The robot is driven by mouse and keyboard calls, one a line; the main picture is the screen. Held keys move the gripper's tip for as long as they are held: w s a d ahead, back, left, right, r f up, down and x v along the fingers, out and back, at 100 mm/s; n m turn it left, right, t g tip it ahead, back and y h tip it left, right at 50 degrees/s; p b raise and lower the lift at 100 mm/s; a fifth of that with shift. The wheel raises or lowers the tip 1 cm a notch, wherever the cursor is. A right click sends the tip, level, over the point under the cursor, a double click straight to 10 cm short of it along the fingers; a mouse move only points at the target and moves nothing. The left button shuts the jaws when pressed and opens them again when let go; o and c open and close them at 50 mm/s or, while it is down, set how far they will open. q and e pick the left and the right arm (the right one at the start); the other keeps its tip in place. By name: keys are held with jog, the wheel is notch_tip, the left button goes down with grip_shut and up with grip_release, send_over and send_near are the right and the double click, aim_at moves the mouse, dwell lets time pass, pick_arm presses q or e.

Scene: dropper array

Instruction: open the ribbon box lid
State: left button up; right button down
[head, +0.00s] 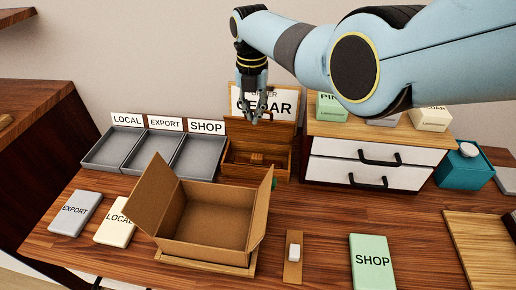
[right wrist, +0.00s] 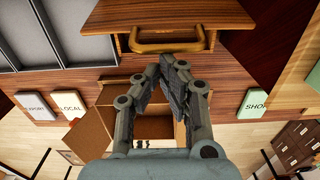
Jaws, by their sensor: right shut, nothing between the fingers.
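The ribbon box (head: 256,172) appears to be the wooden box at the middle back of the table, with a brown inside showing. Its lid (head: 236,130) looks raised and upright at the back, in front of the CEDAR sign. My right gripper (head: 255,120) hangs pointing down in front of the lid, its fingers shut and empty. In the right wrist view the fingers (right wrist: 170,62) come together just below a wooden part with a tan handle (right wrist: 166,44). I cannot tell whether they touch it. My left gripper is out of view.
An open cardboard box (head: 214,222) stands in front. Grey trays (head: 155,150) are to the left, and a drawer unit (head: 370,160) with black handles to the right. Label cards, including SHOP (head: 372,264), lie near the front edge. A teal container (head: 461,166) stands far right.

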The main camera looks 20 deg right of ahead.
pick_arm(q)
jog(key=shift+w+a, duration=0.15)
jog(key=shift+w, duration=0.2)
pick_arm(e)
jog(key=shift+w+d+r, duration=0.2)
jog(key=shift+w, duration=0.2)
jog(key=shift+w+d+r, duration=0.2)
jog(key=shift+w, duration=0.2)
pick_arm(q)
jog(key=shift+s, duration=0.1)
